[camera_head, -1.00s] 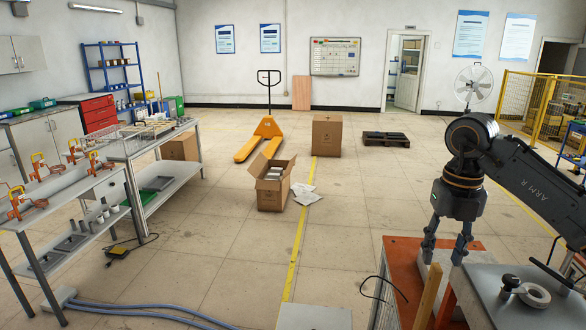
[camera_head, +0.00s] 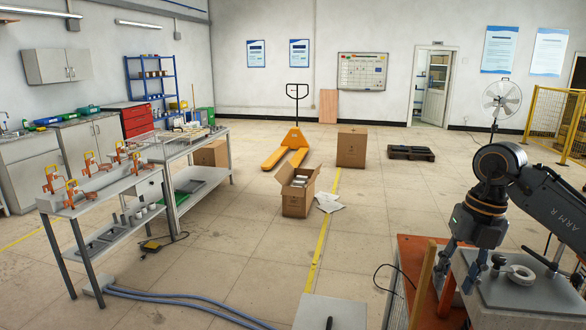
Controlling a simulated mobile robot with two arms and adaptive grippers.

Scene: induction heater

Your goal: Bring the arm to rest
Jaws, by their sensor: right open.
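My right arm (camera_head: 550,205) comes in from the right edge, dark grey with "ARM R" on it. My right gripper (camera_head: 456,277) points down, open and empty, its fingers slightly tilted. It hangs in front of and over the orange-topped bench (camera_head: 415,262) and by a grey box-like unit (camera_head: 525,285). The fingertips are partly hard to separate from the bench items behind them, and I cannot tell whether they touch anything. My left arm and gripper are out of view.
A white ring (camera_head: 520,276) lies on the grey unit. A work table (camera_head: 105,190) with orange clamps stands at left. An open carton (camera_head: 298,200), a closed carton (camera_head: 351,148) and a yellow pallet jack (camera_head: 287,150) stand on the floor. The middle floor is mostly clear.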

